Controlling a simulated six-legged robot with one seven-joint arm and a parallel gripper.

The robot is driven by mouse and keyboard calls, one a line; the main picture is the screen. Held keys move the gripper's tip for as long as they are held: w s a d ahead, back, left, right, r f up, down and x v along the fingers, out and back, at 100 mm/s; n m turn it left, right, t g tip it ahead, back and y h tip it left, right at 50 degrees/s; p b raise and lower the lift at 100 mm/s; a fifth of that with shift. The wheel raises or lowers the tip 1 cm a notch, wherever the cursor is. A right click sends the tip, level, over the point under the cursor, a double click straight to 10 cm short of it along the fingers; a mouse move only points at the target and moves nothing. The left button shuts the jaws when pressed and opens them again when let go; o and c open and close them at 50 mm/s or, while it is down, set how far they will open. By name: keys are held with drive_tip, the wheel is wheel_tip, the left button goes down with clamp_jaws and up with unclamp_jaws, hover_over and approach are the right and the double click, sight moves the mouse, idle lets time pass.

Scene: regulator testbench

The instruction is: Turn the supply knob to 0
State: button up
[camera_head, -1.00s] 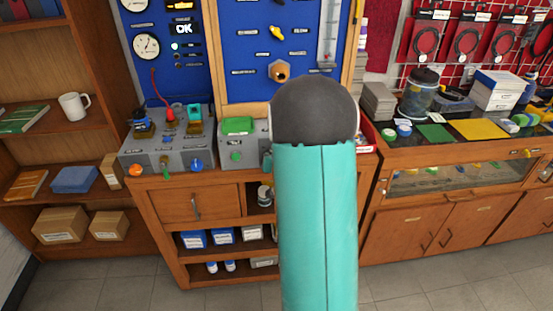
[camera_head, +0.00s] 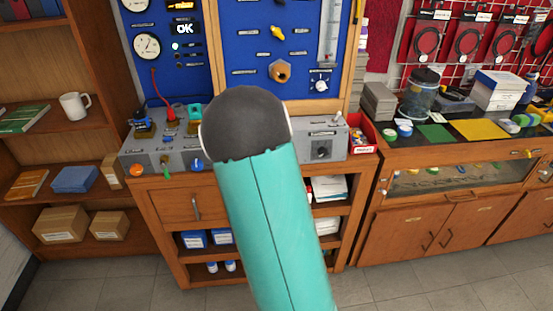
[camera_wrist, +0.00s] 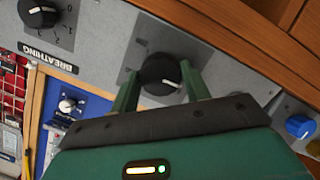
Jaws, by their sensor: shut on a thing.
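The wrist view shows a black knob (camera_wrist: 160,73) on the grey bench panel (camera_wrist: 105,45), between the two green fingers of my gripper (camera_wrist: 162,92). My gripper is shut on this knob, a finger on each side. I take it to be the supply knob, but its label is not readable. A white pointer line on it slants to the lower right in that picture. Scale marks around it are too small or covered to read. In the head view my arm hides this knob and my gripper.
Another black knob (camera_wrist: 38,10), labelled BREATHING, is left in the wrist view; it also shows in the head view (camera_head: 321,150). A blue knob (camera_wrist: 299,126) is at the right. A red bin (camera_head: 362,133) stands at the bench's right end. Tiled floor lies in front.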

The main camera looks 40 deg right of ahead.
drive_tip(key=n+h, duration=0.1)
drive_tip(key=n, duration=0.3)
drive_tip(key=shift+n, duration=0.4)
idle(0.4)
drive_tip(key=o, duration=1)
drive_tip(key=v, duration=1.3)
drive_tip(key=shift+s+a, duration=0.35)
